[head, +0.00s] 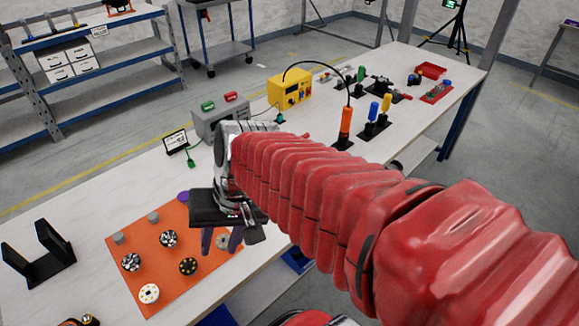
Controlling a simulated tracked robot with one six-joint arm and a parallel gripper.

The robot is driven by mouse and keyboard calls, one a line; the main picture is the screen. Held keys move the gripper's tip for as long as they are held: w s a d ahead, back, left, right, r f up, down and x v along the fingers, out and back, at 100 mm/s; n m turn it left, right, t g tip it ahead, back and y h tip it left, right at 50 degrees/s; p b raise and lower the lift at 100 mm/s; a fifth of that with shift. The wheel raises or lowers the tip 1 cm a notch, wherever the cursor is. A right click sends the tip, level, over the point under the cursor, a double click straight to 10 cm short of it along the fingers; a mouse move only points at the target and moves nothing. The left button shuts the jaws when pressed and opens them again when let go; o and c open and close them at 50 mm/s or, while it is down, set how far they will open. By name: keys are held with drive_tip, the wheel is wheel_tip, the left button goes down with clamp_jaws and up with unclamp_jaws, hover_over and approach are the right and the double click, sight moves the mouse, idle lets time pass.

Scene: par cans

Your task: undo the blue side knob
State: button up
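My gripper (221,245) points down over the right edge of the orange mat (185,283). Its two purple fingers are apart, with the mat and a pale disc (222,241) showing between them from this angle. I see nothing held. I cannot pick out a blue side knob. It may be hidden behind my red-sleeved arm or out of view. The mat carries several small round parts, among them a white-faced one (149,293) and a dark one with gold dots (188,266).
A black U-shaped stand (38,262) is left of the mat. A grey box (205,122), yellow box (290,90), orange-handled tool (346,122) and blue-handled tool (373,111) stand farther back. Bare tabletop (70,205) shows at left.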

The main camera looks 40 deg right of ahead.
drive_tip(key=w+d+f+m+t+y, duration=0.35)
drive_tip(key=w+d+m, duration=0.3)
drive_tip(key=m, duration=0.35)
drive_tip(key=w+d+f+m+t+y, duration=0.3)
drive_tip(key=w+d+f+m+y, duration=0.3)
drive_tip(key=m, duration=0.3)
drive_tip(key=s+d+f+m+t+h, duration=0.1)
drive_tip(key=d+f+m+t+h, duration=0.2)
drive_tip(key=d+m, duration=0.2)
drive_tip(key=s+d+f+m+t+h, duration=0.2)
drive_tip(key=d+m, duration=0.4)
drive_tip(key=d, duration=0.6)
drive_tip(key=s+d+f+m+t+h, duration=0.1)
drive_tip(key=d+f+m+t+h, duration=0.3)
drive_tip(key=d, duration=0.4)
drive_tip(key=shift+s+d+f+m+h, duration=0.15)
drive_tip(key=shift+m+h, duration=0.2)
drive_tip(key=shift+h, duration=0.3)
drive_tip(key=shift+s+d+f+m+h, duration=0.15)
drive_tip(key=shift+m+h, duration=0.2)
drive_tip(key=shift+h, duration=0.25)
drive_tip(key=shift+w, duration=0.1)
drive_tip(key=w, duration=1.3)
drive_tip(key=shift+w+a, duration=0.25)
drive_tip(key=shift+w, duration=0.15)
